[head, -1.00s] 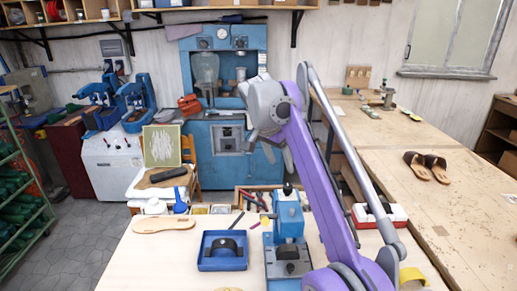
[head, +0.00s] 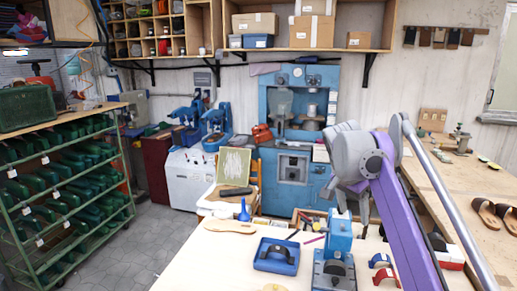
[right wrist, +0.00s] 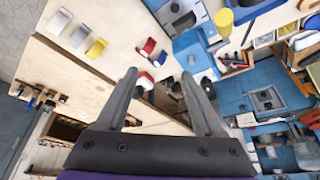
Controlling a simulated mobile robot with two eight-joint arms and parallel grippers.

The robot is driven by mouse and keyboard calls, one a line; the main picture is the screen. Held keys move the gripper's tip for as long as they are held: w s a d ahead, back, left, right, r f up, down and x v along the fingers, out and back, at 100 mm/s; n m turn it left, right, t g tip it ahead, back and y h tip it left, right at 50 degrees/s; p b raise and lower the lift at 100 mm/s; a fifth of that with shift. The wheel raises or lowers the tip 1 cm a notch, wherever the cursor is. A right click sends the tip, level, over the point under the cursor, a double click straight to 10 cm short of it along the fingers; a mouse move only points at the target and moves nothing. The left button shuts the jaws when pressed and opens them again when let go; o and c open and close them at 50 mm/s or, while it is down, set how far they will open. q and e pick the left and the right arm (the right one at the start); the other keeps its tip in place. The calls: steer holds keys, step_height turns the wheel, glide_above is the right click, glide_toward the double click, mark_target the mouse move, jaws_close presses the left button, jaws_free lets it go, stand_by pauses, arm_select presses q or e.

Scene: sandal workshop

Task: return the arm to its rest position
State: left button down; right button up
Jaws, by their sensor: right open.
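My right arm, purple and grey, reaches up from the lower right of the head view. Its gripper (head: 362,212) points down in the air above the back part of the light work table (head: 200,265). In the right wrist view the two grey fingers (right wrist: 160,80) stand apart with nothing held between them. The blue hand press (head: 337,240) stands on the table just left of the arm. My left gripper does not show.
The table also holds a blue tray (head: 277,257), a tan sole (head: 230,226) and red and blue straps (head: 384,275). A large blue machine (head: 292,165) stands behind. A green rack (head: 65,190) is at left, with open floor (head: 140,245) between.

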steer(key=s+a+f+n+t+y, duration=0.1)
steer(key=s+f+n, duration=0.4)
steer(key=s+f, duration=0.8)
steer(key=s+a+f+n+t+y, duration=0.2)
steer(key=s+a+f+n, duration=0.3)
steer(key=s+f, duration=0.9)
steer(key=shift+a+f+n+t+y, duration=0.2)
steer(key=shift+n+t+y, duration=0.15)
steer(key=shift+n, duration=0.25)
